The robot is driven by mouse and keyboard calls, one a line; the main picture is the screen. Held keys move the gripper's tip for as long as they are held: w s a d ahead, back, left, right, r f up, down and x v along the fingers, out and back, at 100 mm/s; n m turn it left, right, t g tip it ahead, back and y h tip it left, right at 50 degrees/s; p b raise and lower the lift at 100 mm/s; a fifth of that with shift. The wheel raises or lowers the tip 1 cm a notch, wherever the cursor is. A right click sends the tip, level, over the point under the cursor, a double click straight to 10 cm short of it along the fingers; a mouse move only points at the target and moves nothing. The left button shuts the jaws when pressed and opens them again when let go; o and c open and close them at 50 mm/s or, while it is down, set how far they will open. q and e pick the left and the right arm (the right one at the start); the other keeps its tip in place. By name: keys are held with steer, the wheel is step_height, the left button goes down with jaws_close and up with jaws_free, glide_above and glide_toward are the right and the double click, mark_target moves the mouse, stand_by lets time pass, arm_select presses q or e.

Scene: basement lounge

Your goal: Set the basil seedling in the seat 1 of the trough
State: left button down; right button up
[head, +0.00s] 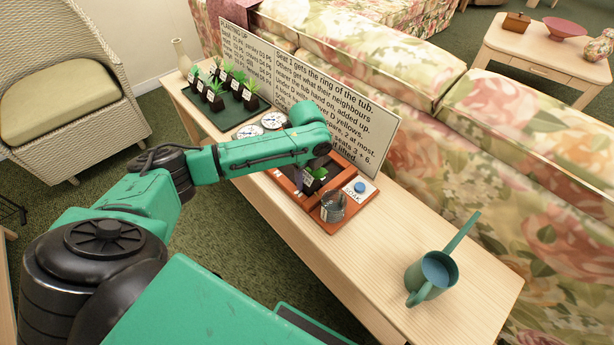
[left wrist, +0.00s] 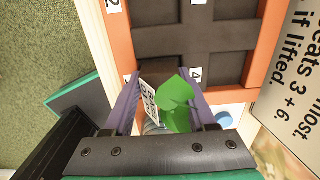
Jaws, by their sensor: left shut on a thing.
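The basil seedling (head: 316,174) has a broad green leaf and a small dark pot with a white label. My left gripper (head: 312,180) is shut on it over the trough. In the left wrist view the green leaf (left wrist: 174,98) and white label sit between the two purple fingers (left wrist: 160,103). The trough (head: 287,191) has an orange-brown rim, which also shows in the left wrist view (left wrist: 122,42), and dark square seats with number tags, 2 and 4 among them. The pot's base is hidden, so I cannot tell whether it touches a seat. My right gripper is out of view.
A grey tin (head: 332,208) and a blue button on a white SOAK card (head: 360,188) are at the trough's near end. A teal watering can (head: 432,276) stands right. Several seedlings stand on a green tray (head: 228,121) behind, beside two white dials. A sign (head: 345,95) lines the back.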

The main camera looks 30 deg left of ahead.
mark_target(307, 177)
arm_select(q)
steer(key=shift+c, duration=1)
jaws_free()
steer(key=shift+s+d+f, duration=0.1)
steer(key=shift+s+f, duration=0.2)
steer(key=shift+f, duration=0.35)
step_height(307, 177, up, 14)
steer(key=p, duration=0.2)
steer(key=shift+w+f, duration=0.25)
steer(key=shift+w, duration=0.05)
